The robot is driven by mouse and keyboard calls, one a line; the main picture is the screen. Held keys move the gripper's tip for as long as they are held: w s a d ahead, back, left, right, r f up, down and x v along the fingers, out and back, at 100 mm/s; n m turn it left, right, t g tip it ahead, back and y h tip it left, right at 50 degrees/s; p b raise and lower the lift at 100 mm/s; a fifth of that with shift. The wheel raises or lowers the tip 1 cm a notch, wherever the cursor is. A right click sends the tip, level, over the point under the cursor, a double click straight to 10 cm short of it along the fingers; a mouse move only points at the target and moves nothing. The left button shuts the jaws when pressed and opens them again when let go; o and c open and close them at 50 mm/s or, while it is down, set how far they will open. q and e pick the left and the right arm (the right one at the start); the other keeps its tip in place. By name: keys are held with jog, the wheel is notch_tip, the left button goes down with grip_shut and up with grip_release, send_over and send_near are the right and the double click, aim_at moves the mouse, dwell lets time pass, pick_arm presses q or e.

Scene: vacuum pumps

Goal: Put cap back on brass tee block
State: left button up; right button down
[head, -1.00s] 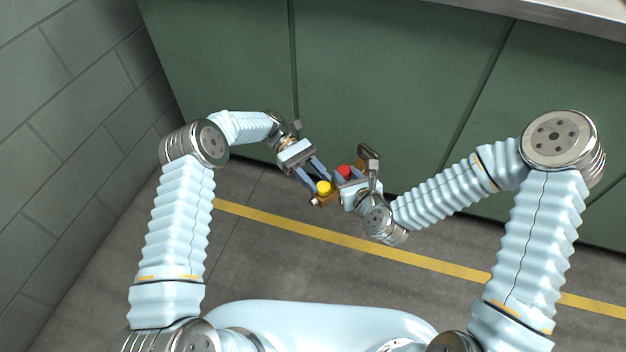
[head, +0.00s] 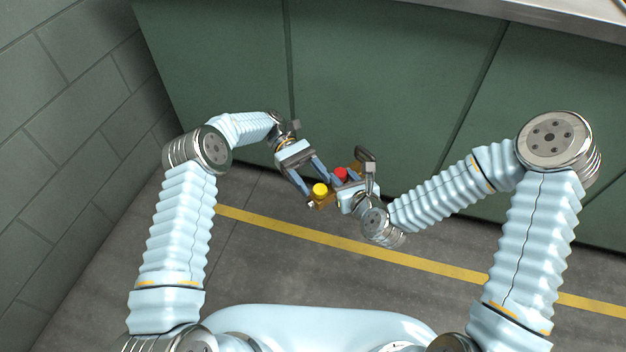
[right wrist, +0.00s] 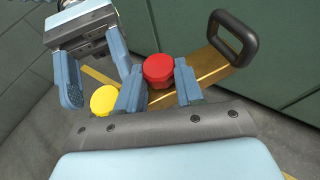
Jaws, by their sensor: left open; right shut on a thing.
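The brass tee block (right wrist: 213,66) is a brass-coloured bar with a black loop handle at one end. My right gripper (right wrist: 159,85) is shut on it, with its fingers either side of the red cap (right wrist: 158,69). A yellow cap (right wrist: 104,100) sits at the block's other end; it also shows in the head view (head: 320,190). I cannot tell how firmly it is seated. My left gripper (head: 319,187) is open, its fingertips near the yellow cap with one to each side. Part of the block is hidden behind the right fingers.
Green cabinet fronts (head: 390,90) stand behind the grippers. A grey block wall (head: 60,130) is at the left. The grey floor below carries a yellow line (head: 430,262). The block is held in the air, with clear space around it.

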pick_arm(q)
notch_tip(320, 180, up, 4)
jog(key=shift+d+r, duration=0.1)
jog(key=shift+d, duration=0.05)
